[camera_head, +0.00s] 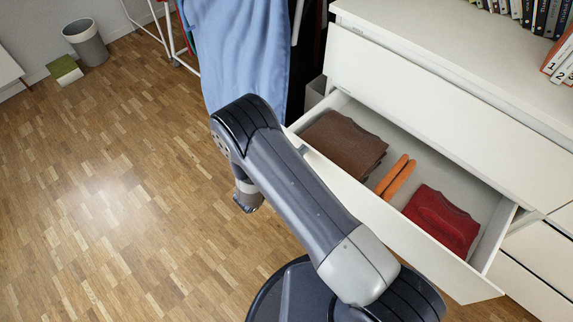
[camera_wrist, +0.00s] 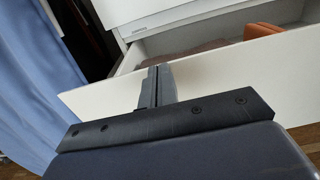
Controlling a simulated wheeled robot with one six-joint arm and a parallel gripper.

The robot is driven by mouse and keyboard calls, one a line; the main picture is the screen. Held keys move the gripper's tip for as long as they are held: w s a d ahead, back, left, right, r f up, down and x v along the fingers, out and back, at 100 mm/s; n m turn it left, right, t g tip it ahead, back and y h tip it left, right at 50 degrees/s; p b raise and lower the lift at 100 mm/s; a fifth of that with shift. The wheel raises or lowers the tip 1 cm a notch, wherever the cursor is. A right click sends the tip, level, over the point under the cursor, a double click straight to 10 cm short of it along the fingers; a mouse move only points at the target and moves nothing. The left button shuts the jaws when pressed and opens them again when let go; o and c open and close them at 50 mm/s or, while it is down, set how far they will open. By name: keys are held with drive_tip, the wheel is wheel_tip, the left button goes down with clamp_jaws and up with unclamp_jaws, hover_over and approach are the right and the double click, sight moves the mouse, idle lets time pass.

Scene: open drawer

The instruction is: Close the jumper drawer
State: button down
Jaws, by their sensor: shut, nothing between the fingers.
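The jumper drawer (camera_head: 375,205) of the white dresser is pulled well out in the head view. In it lie a folded brown jumper (camera_head: 343,143), an orange folded item (camera_head: 396,178) and a folded red jumper (camera_head: 440,220). In the wrist view my gripper (camera_wrist: 157,72) is shut and empty, with its fingertips in front of the drawer's white front panel (camera_wrist: 235,85), near its top edge. I cannot tell whether the fingertips touch the panel.
The dresser (camera_head: 450,85) has a shut drawer above the open one and books (camera_head: 535,14) on top. A blue cloth (camera_head: 240,50) hangs on a white rack at the left of the dresser. A bin (camera_head: 87,42) stands far left.

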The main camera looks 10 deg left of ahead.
drive_tip(key=b+x, duration=0.6)
drive_tip(key=x, duration=1.9)
drive_tip(key=shift+s+b, duration=0.1)
drive_tip(key=shift+b, duration=0.3)
drive_tip(key=shift+w+d, duration=0.45)
drive_tip(key=shift+w, duration=0.1)
drive_tip(key=shift+w+r, duration=0.15)
drive_tip(key=shift+r, duration=0.05)
drive_tip(key=shift+d, duration=0.1)
